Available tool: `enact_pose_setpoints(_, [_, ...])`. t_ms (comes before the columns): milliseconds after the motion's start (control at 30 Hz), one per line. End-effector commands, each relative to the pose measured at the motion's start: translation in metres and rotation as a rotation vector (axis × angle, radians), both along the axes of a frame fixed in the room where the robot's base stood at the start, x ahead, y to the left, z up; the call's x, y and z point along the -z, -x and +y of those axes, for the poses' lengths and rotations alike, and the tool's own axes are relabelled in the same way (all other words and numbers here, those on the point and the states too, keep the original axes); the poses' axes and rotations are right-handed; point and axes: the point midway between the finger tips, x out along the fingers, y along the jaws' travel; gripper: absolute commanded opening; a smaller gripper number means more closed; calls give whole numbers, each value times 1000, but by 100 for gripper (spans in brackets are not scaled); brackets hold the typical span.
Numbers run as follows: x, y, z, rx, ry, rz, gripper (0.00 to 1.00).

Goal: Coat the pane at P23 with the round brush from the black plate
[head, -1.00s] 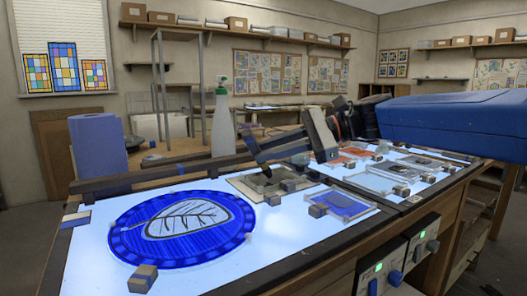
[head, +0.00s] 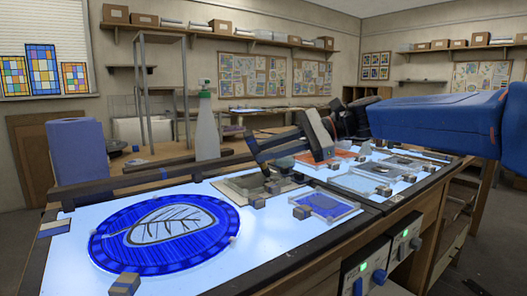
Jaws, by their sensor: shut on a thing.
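My gripper (head: 256,149) reaches in from the right over the light table, shut on a dark, slim tool that looks like a brush (head: 263,166). The brush slants down to the right, its lower end at or just above a greyish square pane (head: 232,187) behind the blue disc. I cannot tell whether it touches, or whether its head is round. Small clamp-like blocks sit at this pane's edges. No label P23 is legible, and I cannot make out a black plate.
A blue round panel with a leaf drawing (head: 122,256) lies front left. A blue pane (head: 325,204) lies right of the greyish one. Clear and orange panes lie farther right. A spray bottle (head: 207,135) and blue roll (head: 78,150) stand behind the dark rail.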

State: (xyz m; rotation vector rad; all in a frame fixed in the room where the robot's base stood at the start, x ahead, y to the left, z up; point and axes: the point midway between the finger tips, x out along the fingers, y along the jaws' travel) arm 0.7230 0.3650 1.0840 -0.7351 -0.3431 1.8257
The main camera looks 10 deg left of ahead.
Motion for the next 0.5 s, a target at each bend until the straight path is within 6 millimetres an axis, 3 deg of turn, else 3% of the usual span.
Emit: enact_pose_setpoints(500, [2,-18,-15,2,1,0,0])
